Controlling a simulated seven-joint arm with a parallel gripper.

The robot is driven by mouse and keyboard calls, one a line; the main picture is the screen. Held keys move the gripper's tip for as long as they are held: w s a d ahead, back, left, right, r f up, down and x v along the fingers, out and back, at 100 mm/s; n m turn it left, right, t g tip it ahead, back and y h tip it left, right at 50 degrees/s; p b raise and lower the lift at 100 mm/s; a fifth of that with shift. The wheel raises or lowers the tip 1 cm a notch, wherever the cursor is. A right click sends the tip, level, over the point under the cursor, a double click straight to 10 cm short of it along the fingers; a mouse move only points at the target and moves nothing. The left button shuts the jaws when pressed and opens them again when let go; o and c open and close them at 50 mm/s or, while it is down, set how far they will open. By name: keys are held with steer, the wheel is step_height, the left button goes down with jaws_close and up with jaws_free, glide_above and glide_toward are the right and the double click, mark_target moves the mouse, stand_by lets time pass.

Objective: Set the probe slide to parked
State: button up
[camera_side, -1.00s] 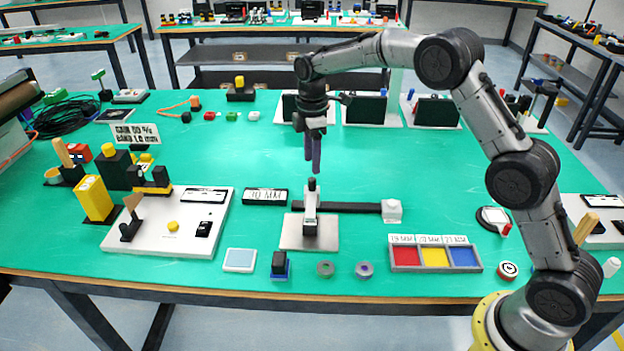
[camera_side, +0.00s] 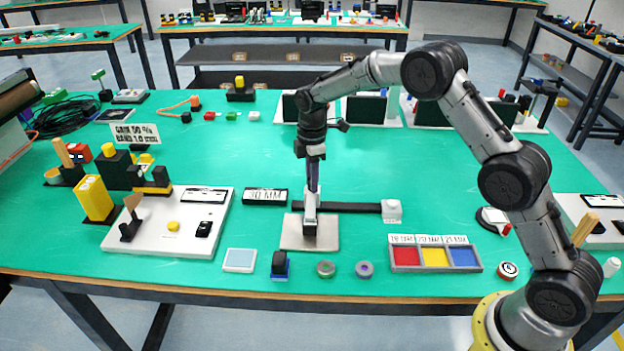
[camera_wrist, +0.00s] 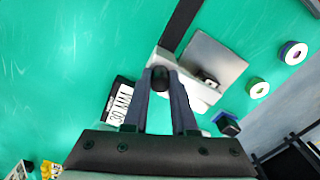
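The probe slide is a white upright carriage (camera_side: 310,208) over a square grey plate (camera_side: 292,238), at the left end of a black rail (camera_side: 350,208). A white block (camera_side: 391,209) sits at the rail's right end. My gripper (camera_side: 312,188) points straight down over the carriage's top, its fingers hiding the black knob in the side view. In the wrist view the knob (camera_wrist: 160,78) shows between the two fingertips of my gripper (camera_wrist: 161,86). The fingers look open around it; contact is not clear. The grey plate also shows in the wrist view (camera_wrist: 215,62).
A "30 MM" label (camera_side: 265,196) stands left of the carriage. A white board with levers (camera_side: 150,243) lies farther left. A red, yellow and blue tray (camera_side: 434,268) lies at right. A blue-based black block (camera_side: 279,266) and two small rings sit in front.

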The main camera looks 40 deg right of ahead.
jaws_close()
stand_by(1.0)
